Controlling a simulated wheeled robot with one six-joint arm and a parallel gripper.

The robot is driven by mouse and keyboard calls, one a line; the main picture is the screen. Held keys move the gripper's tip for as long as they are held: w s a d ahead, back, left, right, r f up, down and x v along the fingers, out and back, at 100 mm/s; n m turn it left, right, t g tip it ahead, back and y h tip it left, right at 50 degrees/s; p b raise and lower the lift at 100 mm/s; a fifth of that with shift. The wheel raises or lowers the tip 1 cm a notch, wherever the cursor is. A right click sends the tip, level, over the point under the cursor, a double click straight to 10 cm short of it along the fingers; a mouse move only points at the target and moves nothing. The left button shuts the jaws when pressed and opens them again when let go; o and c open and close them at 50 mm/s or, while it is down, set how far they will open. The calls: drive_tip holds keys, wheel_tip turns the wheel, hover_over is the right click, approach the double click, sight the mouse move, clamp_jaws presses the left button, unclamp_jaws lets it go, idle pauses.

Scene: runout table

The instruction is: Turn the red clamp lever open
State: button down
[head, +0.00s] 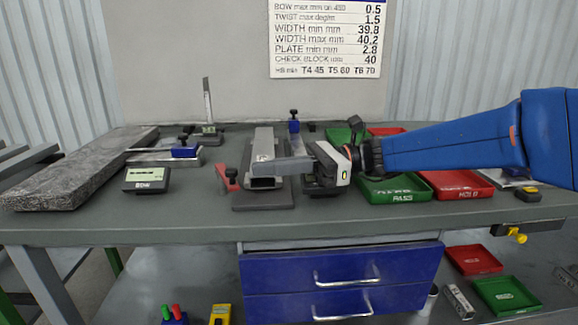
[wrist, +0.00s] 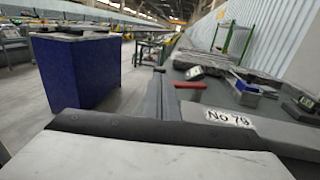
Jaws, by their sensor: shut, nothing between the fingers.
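The red clamp lever (head: 228,178) stands at the left side of the dark fixture (head: 262,203), beside a pale metal profile (head: 264,140). In the wrist view the red lever (wrist: 190,85) shows as a short red bar just right of the grey fingers. My gripper (head: 256,168) reaches in from the right across the front of the profile. Its fingers are together and empty, with the tips close to the lever. I cannot tell whether they touch it. A "No 79" label (wrist: 228,117) shows in the wrist view.
A granite slab (head: 80,170) and a small display box (head: 147,180) stand to the left. A blue-knobbed post (head: 294,122) stands behind the profile. Green (head: 392,190) and red (head: 455,184) trays lie right, near my arm. The front strip of the table is clear.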

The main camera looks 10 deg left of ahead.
sight(232, 175)
drive_tip(key=shift+x, duration=1.2)
drive_tip(key=shift+s, duration=0.1)
drive_tip(key=shift+s+a+r+m+t+y, duration=0.15)
drive_tip(key=shift+s+a+m+t, duration=0.2)
drive_tip(key=shift+t, duration=0.25)
drive_tip(key=shift+s+a+f+m+t+y, duration=0.1)
drive_tip(key=shift+s+a+m+t+y, duration=0.1)
drive_tip(key=shift+s+m+t, duration=0.3)
drive_tip(key=shift+s+a+r+m+t+y, duration=0.15)
drive_tip(key=shift+s+a+m+t, duration=0.15)
drive_tip(key=shift+t, duration=0.4)
drive_tip(key=shift+s+a+f+m+t, duration=0.15)
drive_tip(key=shift+s+a+m+t, duration=0.05)
drive_tip(key=shift+m+t, duration=0.1)
drive_tip(key=shift+s+a, duration=0.35)
drive_tip(key=shift+a, duration=0.2)
drive_tip(key=shift+d, duration=0.1)
